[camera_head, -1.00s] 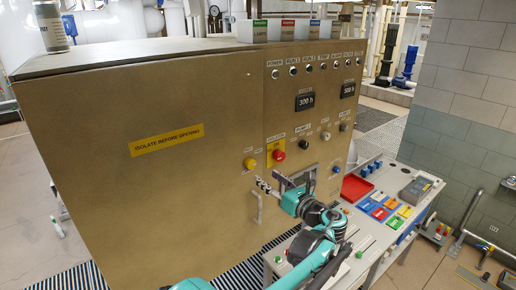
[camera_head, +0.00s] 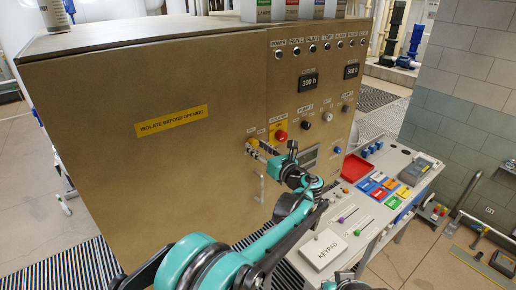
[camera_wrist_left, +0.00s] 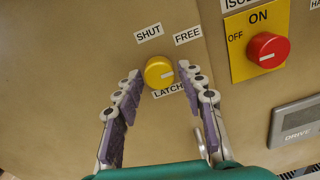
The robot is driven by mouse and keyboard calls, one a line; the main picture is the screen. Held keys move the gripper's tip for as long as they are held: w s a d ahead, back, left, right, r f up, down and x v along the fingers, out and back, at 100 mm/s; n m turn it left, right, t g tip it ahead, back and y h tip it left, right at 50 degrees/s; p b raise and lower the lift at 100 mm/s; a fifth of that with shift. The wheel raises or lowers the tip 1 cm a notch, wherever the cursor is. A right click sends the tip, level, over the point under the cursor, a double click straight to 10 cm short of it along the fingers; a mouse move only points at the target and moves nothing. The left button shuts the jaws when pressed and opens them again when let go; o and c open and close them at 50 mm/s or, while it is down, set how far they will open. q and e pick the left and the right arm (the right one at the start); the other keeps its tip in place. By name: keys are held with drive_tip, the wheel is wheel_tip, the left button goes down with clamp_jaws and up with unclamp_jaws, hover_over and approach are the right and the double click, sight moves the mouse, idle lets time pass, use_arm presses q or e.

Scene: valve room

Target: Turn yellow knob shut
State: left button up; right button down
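The round yellow knob (camera_wrist_left: 157,71) is on the tan cabinet door in the left wrist view, with SHUT at its upper left, FREE at its upper right and LATCH below. A pale mark on its face lies toward the right. My left gripper (camera_wrist_left: 160,82) is open, one finger on each side of the knob, and gaps show between the tips and the knob. In the head view my left gripper (camera_head: 262,148) is at the door and mostly covers the knob. My right gripper does not show; only a teal and grey piece is at the bottom edge.
A red knob (camera_wrist_left: 267,49) on a yellow plate is right of the yellow one. A door handle (camera_head: 262,188) hangs below. A bench with a red tray (camera_head: 355,167) and a KEYPAD box (camera_head: 322,250) stands at the right.

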use_arm(q)
drive_tip(key=c, duration=0.6)
drive_tip(key=shift+f+n+b, duration=0.1)
drive_tip(key=shift+n+b, duration=1.1)
drive_tip(key=shift+n, duration=0.3)
drive_tip(key=n+b, duration=0.2)
drive_tip(key=n, duration=0.2)
drive_tip(key=shift+n, duration=0.3)
drive_tip(key=n+b, duration=0.2)
drive_tip(key=n, duration=0.3)
drive_tip(key=shift+n, duration=0.3)
drive_tip(key=n+b, duration=0.1)
drive_tip(key=n, duration=0.3)
drive_tip(key=shift+n, duration=0.4)
